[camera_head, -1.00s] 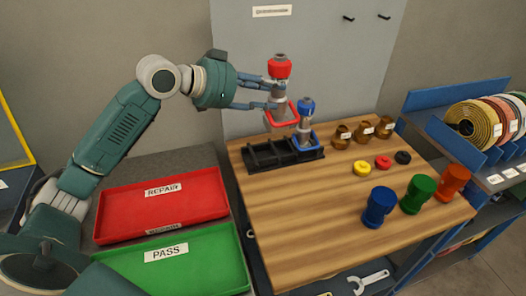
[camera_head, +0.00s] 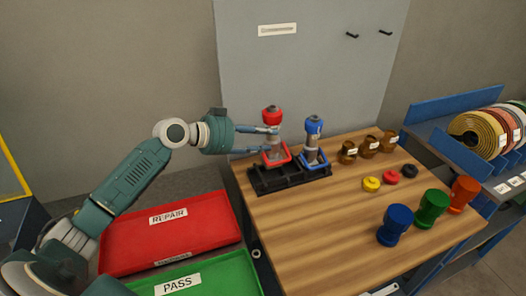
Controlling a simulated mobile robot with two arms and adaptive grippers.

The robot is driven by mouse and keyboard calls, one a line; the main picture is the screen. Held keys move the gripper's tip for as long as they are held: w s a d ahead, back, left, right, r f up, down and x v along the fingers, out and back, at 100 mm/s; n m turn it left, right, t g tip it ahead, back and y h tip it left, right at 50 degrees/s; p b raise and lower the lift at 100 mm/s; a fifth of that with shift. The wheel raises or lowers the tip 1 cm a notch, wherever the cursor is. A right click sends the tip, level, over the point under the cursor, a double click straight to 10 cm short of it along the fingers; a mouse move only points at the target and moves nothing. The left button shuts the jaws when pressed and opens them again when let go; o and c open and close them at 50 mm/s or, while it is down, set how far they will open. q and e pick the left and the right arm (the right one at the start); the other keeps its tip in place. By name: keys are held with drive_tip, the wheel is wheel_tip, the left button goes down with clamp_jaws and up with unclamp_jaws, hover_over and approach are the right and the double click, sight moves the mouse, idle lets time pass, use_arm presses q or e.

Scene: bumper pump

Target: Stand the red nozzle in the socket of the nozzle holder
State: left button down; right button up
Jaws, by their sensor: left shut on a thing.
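The red nozzle (camera_head: 271,116) has a red top, a grey body and a red loop handle at its lower end. It is upright at the nozzle holder (camera_head: 290,180), a black tray at the table's back left. My left gripper (camera_head: 276,139) reaches in from the left and is shut on the nozzle's grey body. The nozzle's lower end is at the holder's middle part; I cannot tell whether it is fully seated. A blue nozzle (camera_head: 314,126) stands upright in the holder just to its right. My right gripper is not in view.
Brass fittings (camera_head: 368,147) stand at the table's back right, with yellow, red and black rings (camera_head: 371,184) before them. Blue, green and orange pieces (camera_head: 431,209) stand at the right front. Red REPAIR (camera_head: 205,237) and green PASS (camera_head: 225,271) trays lie left of the table.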

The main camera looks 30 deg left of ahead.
sight(267, 154)
use_arm(q)
drive_tip(key=shift+w+f, duration=0.1)
drive_tip(key=shift+f, duration=0.55)
drive_tip(key=shift+d+f, duration=0.1)
drive_tip(key=shift+f, duration=0.2)
wheel_tip(267, 154, down, 3)
drive_tip(key=shift+f+p, duration=0.15)
drive_tip(key=shift+p, duration=0.3)
drive_tip(key=shift+f, duration=0.3)
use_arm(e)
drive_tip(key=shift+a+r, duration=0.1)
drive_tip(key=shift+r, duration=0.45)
use_arm(q)
drive_tip(key=shift+f, duration=0.1)
drive_tip(key=c, duration=1.2)
unclamp_jaws()
drive_tip(key=shift+f, duration=0.1)
drive_tip(key=shift+o, duration=0.2)
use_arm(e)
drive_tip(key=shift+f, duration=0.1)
